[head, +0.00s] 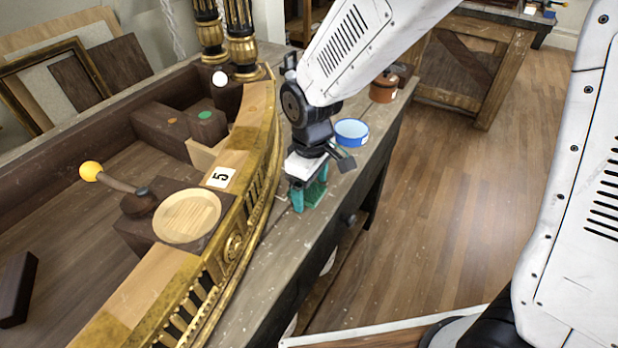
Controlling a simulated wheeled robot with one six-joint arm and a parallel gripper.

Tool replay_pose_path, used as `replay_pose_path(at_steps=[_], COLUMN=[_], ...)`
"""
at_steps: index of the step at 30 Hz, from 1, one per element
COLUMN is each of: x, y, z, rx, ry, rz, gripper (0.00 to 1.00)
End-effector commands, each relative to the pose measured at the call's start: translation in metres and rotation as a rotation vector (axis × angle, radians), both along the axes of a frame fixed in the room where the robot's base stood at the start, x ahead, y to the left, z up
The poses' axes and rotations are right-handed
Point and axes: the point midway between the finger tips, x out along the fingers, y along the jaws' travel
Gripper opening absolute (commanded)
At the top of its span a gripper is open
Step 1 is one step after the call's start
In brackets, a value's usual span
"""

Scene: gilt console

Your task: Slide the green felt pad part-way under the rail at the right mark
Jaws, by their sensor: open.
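My gripper (309,198) points down over the grey wooden strip just right of the gilt rail (262,165). Its teal fingers are apart. A darker green patch (317,192) shows between and behind the fingers; I cannot tell whether it is the felt pad or part of the fingers. The rail is a curved gold balustrade with a pale wooden top. A small green disc (205,115) lies on a dark block left of the rail, with an orange disc (170,122) beside it. I cannot clearly make out the right mark.
A blue-rimmed bowl (351,132) and a brown pot (384,88) stand on the bench beyond my gripper. Black-and-gold columns (243,50) stand behind.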

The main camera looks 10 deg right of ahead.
Motion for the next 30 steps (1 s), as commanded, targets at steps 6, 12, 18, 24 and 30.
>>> replay_pose_path(at_steps=[6,12,18,24,30], x=[0.000,0.000,0.001,0.005,0.012], y=[0.000,0.000,0.002,0.009,0.022], z=[0.000,0.000,0.000,0.000,0.000], rx=[0.000,0.000,0.000,0.000,0.000], ry=[0.000,0.000,0.000,0.001,0.000], rz=[0.000,0.000,0.000,-0.001,-0.004], gripper=[0.72,0.32,0.32,0.32,0.32])
